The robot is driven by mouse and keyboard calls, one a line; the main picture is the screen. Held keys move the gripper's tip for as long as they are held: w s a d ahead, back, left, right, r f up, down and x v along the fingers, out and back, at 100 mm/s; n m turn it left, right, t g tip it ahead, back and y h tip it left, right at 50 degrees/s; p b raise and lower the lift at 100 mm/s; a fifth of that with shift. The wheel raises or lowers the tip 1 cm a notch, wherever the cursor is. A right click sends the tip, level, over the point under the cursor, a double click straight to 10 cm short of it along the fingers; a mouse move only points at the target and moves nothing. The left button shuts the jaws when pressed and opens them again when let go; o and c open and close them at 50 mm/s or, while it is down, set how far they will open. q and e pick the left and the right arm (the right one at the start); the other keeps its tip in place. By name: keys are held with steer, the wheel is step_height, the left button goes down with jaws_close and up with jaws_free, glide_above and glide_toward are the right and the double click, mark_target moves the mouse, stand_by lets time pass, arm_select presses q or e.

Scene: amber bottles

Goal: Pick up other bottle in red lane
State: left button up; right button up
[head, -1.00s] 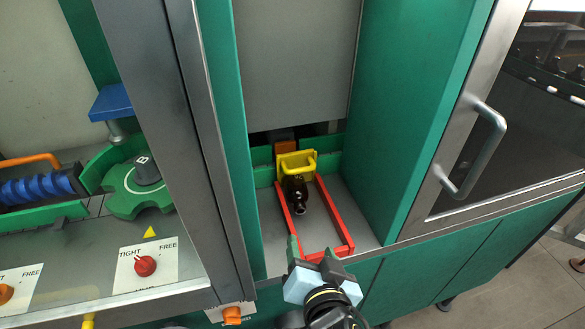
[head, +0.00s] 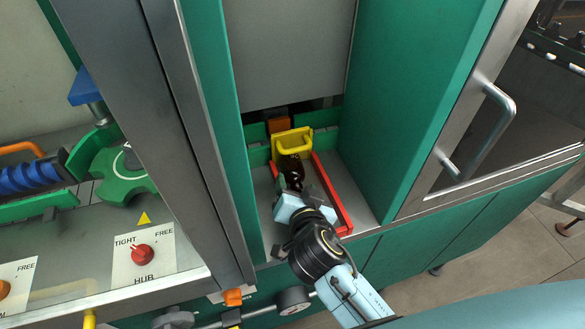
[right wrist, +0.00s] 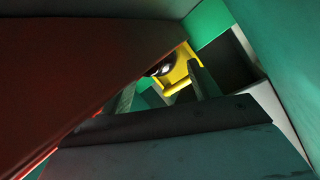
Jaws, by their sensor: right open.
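The dark amber bottle (head: 294,167) lies in the red lane (head: 334,196), its far end against the yellow block (head: 292,143). My right gripper (head: 298,188) is open in the lane at the bottle's near end, its fingers around or just above that end; contact cannot be told. The gripper hides the near part of the bottle and much of the lane. In the right wrist view, a dark red surface fills the left side very close, with the yellow block (right wrist: 182,75) beyond; a small dark and whitish thing beside it is unclear. My left gripper is out of view.
Green walls (head: 410,110) stand close on both sides of the bay, with a grey panel (head: 290,50) above. A metal door handle (head: 488,130) is at right. The HUB panel with its red knob (head: 142,251) is at left.

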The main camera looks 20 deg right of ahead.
mark_target(296, 181)
steer(key=shift+x, duration=1.9)
steer(key=c, duration=0.8)
steer(key=shift+o, duration=0.2)
steer(key=shift+p, duration=0.3)
